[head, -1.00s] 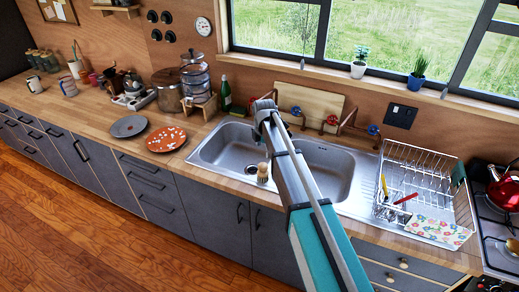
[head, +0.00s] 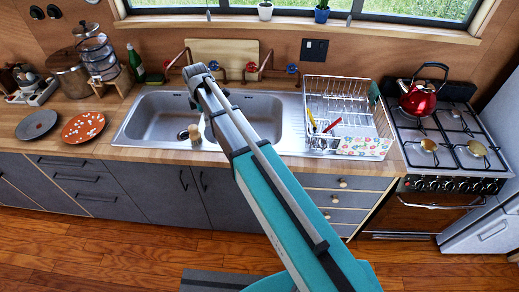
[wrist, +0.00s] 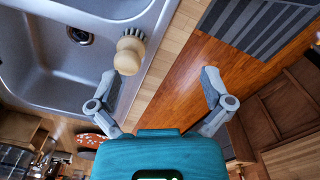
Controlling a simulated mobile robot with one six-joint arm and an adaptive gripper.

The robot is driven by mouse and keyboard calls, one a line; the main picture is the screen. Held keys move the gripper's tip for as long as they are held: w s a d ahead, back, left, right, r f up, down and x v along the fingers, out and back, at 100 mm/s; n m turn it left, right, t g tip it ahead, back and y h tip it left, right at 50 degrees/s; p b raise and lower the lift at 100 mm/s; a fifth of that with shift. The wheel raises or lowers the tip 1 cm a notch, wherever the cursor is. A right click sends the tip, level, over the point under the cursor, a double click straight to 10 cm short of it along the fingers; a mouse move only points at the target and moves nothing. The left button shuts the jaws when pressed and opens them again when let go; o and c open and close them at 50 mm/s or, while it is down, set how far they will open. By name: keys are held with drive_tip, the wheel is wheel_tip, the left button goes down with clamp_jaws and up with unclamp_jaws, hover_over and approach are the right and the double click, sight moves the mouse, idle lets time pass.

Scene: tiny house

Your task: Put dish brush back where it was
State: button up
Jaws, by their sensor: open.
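The dish brush (head: 194,134) is a small pale wooden piece with dark bristles. In the head view it is at the front rim of the steel sink (head: 160,128), left of my arm. In the wrist view the brush (wrist: 128,58) is beside my left finger, at the sink's edge, outside the space between the fingers. My gripper (wrist: 160,80) is open and empty, its fingers wide apart above the counter edge and the wooden floor. In the head view my arm hides the gripper.
A wire dish rack (head: 345,112) with utensils stands right of the sink. A red kettle (head: 418,98) is on the stove. A grey plate (head: 37,124) and an orange plate (head: 83,127) lie on the left counter. Red and blue taps stand behind the sink.

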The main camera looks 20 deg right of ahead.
drive_tip(key=s+d+m, duration=0.8)
drive_tip(key=s+m, duration=0.1)
drive_tip(key=s, duration=0.1)
drive_tip(key=s+d+m, duration=0.7)
drive_tip(key=s+m, duration=0.3)
drive_tip(key=s, duration=0.1)
drive_tip(key=shift+s+d, duration=0.15)
drive_tip(key=shift+d, duration=0.25)
